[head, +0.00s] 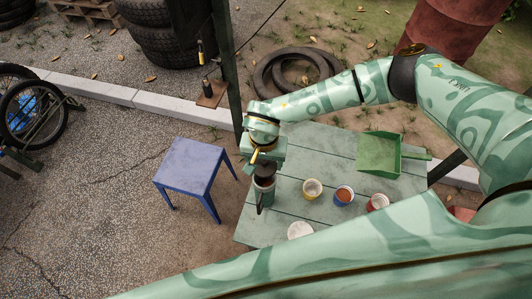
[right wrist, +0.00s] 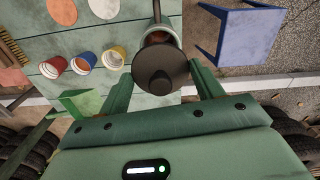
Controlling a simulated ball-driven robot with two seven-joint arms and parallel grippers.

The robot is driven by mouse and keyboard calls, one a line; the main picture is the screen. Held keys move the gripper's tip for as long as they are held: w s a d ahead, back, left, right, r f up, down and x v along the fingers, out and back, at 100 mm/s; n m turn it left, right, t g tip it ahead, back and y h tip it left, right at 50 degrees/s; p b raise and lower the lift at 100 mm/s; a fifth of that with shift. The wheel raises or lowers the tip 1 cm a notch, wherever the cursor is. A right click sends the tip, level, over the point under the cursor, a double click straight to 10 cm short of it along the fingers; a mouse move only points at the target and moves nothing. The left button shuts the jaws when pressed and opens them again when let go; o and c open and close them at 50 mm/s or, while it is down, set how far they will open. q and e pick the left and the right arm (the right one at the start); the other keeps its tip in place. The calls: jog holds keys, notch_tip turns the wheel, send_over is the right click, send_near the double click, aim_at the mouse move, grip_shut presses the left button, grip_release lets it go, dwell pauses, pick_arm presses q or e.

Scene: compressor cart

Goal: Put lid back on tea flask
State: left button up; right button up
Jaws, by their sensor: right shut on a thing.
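The tea flask (head: 264,192) stands upright near the left edge of the green table, with its handle on the near side. My right gripper (head: 263,166) is directly above it, pointing down. In the right wrist view, the right gripper (right wrist: 161,82) is shut on the dark round lid (right wrist: 160,65), which has a small knob. The lid covers part of the flask's mouth, and a brown strip of the rim or inside (right wrist: 157,37) shows past its edge. I cannot tell whether lid and flask touch. My left gripper is not in view.
On the green table (head: 325,142) are a yellow cup (head: 312,189), a blue cup (head: 343,196), a red cup (head: 377,202), a white disc (head: 300,230) and a green dustpan (head: 379,154). A blue stool (head: 190,165) stands left of the table. Tyres lie behind.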

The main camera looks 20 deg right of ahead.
jog(key=shift+f+b, duration=1.8)
jog(key=shift+f, duration=0.45)
jog(key=shift+f+b, duration=0.65)
jog(key=shift+f, duration=0.4)
jog(key=shift+s+p, duration=0.1)
jog(key=shift+p, duration=0.2)
jog(key=shift+f, duration=0.1)
jog(key=o, duration=1.2)
jog(key=shift+o, duration=0.2)
